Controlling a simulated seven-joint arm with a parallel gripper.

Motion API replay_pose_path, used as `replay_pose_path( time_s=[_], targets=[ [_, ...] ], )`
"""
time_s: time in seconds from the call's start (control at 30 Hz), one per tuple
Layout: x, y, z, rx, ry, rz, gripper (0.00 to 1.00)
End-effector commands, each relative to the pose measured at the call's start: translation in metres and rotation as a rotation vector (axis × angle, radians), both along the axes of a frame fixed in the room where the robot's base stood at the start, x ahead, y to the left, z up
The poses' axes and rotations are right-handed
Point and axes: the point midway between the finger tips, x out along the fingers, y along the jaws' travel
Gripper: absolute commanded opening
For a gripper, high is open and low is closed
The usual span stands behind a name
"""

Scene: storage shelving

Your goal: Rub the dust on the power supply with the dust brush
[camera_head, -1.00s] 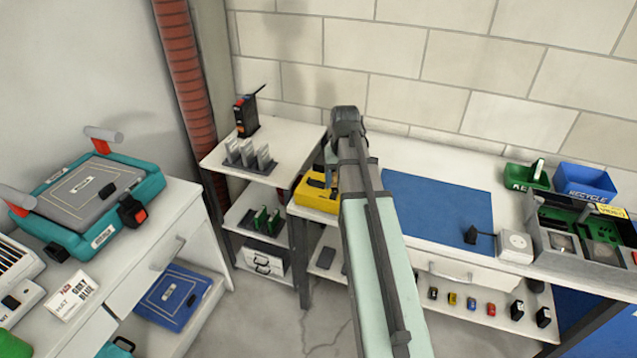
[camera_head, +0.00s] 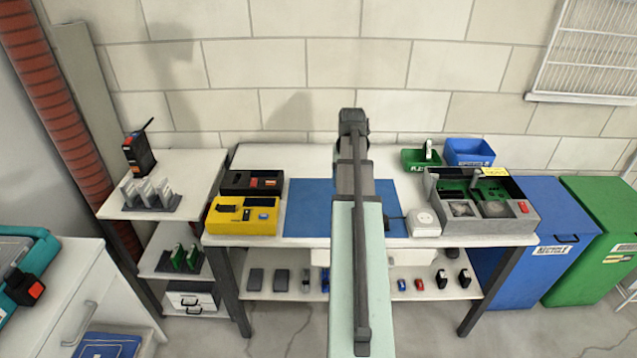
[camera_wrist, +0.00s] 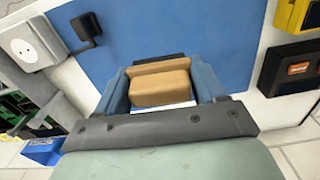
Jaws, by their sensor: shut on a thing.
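My gripper (camera_wrist: 162,88) is shut on a brown wooden block, which looks like the dust brush (camera_wrist: 160,82), in the wrist view. The brush is between the two blue fingers, above the blue mat (camera_wrist: 190,35); its bristles cannot be made out. In the head view my arm reaches over the mat (camera_head: 305,210) and hides the fingers and brush. An open grey case (camera_head: 432,200) with green boards and two greyish patches stands at the right of the bench, apart from my gripper. I cannot tell for sure that it is the power supply.
A white socket box (camera_head: 424,222) with a black plug stands between mat and grey case. Yellow (camera_head: 243,228) and black (camera_head: 238,182) boxes stand left of the mat. The mat is otherwise clear.

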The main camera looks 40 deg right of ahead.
Motion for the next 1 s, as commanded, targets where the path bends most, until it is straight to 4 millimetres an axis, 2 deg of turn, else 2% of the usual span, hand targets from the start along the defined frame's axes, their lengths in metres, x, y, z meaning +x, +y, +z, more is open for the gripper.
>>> replay_pose_path(
  time_s=[0.03,0.3,0.57,1.0],
  targets=[
    [-0.011,-0.014,0.001,0.0,0.0,-0.03,0.45],
    [-0.071,-0.075,0.004,-0.002,-0.001,-0.179,0.45],
    [-0.134,-0.13,0.008,-0.002,-0.002,-0.336,0.45],
    [-0.256,-0.215,0.017,-0.001,-0.003,-0.697,0.45]
  ],
)
